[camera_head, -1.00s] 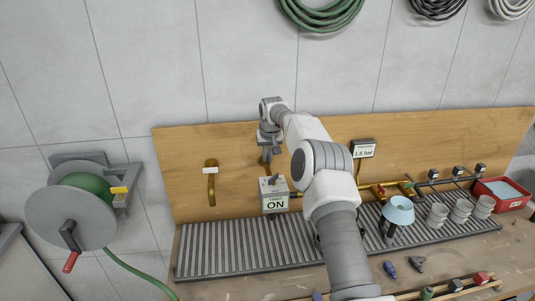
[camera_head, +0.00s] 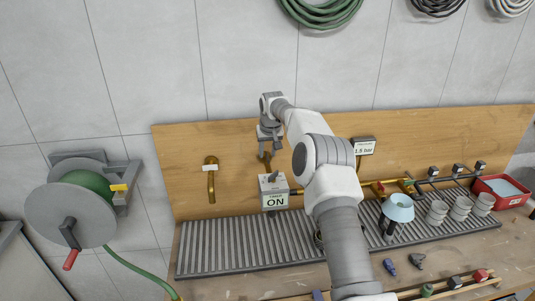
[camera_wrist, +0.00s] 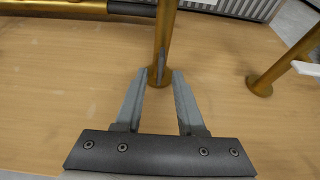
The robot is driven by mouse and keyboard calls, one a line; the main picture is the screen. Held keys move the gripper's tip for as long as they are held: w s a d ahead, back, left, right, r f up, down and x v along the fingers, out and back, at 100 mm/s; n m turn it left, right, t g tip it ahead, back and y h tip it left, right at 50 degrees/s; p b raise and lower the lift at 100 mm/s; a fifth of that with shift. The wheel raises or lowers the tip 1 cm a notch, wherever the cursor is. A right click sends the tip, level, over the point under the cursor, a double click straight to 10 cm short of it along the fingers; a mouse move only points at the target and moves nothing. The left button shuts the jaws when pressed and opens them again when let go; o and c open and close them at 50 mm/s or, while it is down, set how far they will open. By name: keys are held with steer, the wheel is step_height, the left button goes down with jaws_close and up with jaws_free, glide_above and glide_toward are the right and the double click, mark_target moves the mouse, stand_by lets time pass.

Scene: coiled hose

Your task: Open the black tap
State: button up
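My gripper (camera_wrist: 158,76) is open in the wrist view, its fingertips apart on either side of the lower end of a brass pipe (camera_wrist: 167,30) fixed to the wooden board. A narrow dark strip (camera_wrist: 161,62) shows on that pipe, between and just beyond the fingertips. It may be a black tap's handle seen edge-on; I cannot tell for sure. No contact with the fingers is clear. In the head view my gripper (camera_head: 267,150) is at the board above the grey timer box (camera_head: 274,183), which reads ON, and the pipe is mostly hidden there.
A second brass pipe (camera_head: 211,183) with a white label stands to the left. A slatted grey drain (camera_head: 235,245) runs below. A hose reel (camera_head: 70,215) is far left.

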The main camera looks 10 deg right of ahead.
steer(key=b+v, duration=0.2)
steer(key=v, duration=1.4)
steer(key=shift+s+r, duration=0.2)
steer(key=shift+r, duration=0.1)
steer(key=shift+d, duration=0.1)
